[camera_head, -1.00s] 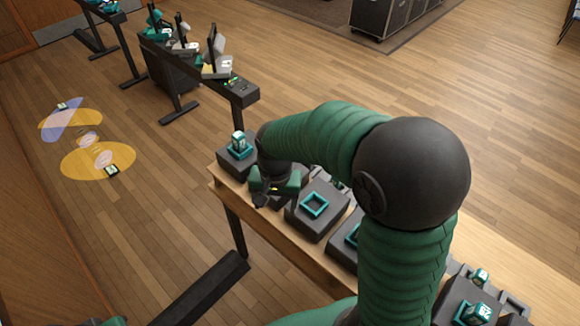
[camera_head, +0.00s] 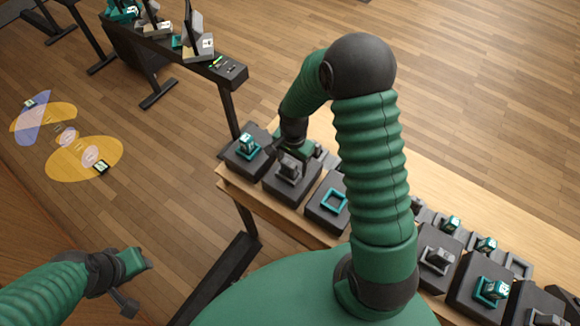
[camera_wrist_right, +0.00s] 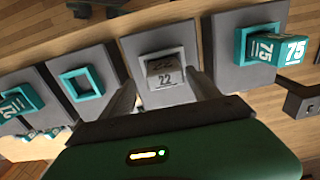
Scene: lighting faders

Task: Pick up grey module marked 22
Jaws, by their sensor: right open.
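The grey module marked 22 (camera_wrist_right: 165,70) sits in a grey square frame on a dark block, and it also shows in the head view (camera_head: 291,168), partly hidden by my gripper. My right gripper (camera_head: 290,155) is open just above it. In the right wrist view the module lies between and beyond the two fingers, with a gap to each; contact does not show. My left gripper (camera_head: 130,284) hangs at lower left in the head view, away from the table; its jaw opening is unclear.
A teal module marked 75 (camera_wrist_right: 292,50) stands on the neighbouring block. An empty teal frame (camera_head: 334,201) is on the block at the other side. More blocks with modules line the wooden table (camera_head: 450,195). A dark stand (camera_head: 225,70) is behind.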

